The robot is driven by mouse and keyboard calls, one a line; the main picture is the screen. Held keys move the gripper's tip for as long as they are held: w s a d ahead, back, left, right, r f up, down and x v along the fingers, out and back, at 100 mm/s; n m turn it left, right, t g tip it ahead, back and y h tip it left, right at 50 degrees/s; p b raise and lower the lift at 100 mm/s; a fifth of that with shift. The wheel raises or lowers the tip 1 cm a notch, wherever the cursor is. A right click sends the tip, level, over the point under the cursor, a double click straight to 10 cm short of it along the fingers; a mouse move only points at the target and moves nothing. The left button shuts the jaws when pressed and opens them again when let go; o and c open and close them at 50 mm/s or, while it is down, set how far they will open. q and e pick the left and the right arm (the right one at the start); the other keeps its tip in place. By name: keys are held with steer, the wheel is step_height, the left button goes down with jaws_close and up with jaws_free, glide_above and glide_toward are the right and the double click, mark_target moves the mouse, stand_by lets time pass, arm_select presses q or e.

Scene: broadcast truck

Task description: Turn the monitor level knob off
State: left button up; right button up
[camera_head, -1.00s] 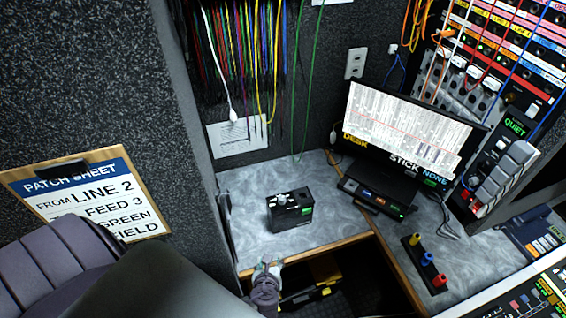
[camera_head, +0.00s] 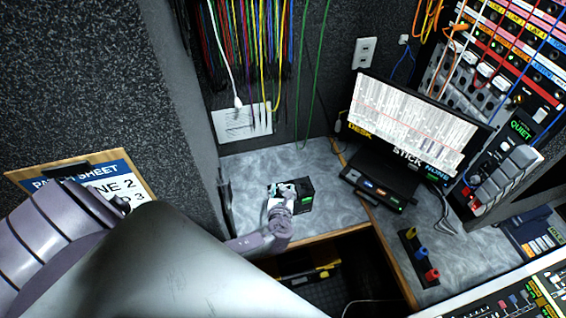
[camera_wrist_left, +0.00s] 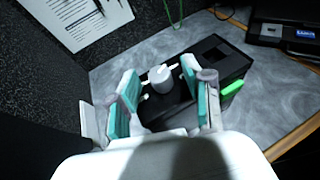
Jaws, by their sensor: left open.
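The small black box (camera_head: 307,190) stands on the grey counter near its front edge, with a green label on its side. In the left wrist view, the box (camera_wrist_left: 213,52) has a pale grey knob (camera_wrist_left: 160,78) on its top, with a white pointer mark. My left gripper (camera_head: 283,187) is over the box's left part and hides its knobs in the head view. In the wrist view, my left gripper's teal-padded fingers (camera_wrist_left: 161,80) are open, one on each side of the knob. I cannot tell whether they touch it. My right gripper is not in view.
A monitor (camera_head: 411,125) stands right of the box, with a black button panel (camera_head: 378,192) before it. A strip with coloured knobs (camera_head: 419,258) lies farther right. Hanging cables (camera_head: 250,50) cover the back wall. The counter (camera_head: 345,207) between box and panel is clear.

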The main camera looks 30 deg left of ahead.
arm_select(q)
steer(key=shift+x, duration=0.8)
steer(key=shift+w+a, duration=0.1)
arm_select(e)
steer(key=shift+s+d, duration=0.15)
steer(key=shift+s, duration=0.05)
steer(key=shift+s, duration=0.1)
arm_select(q)
jaws_close()
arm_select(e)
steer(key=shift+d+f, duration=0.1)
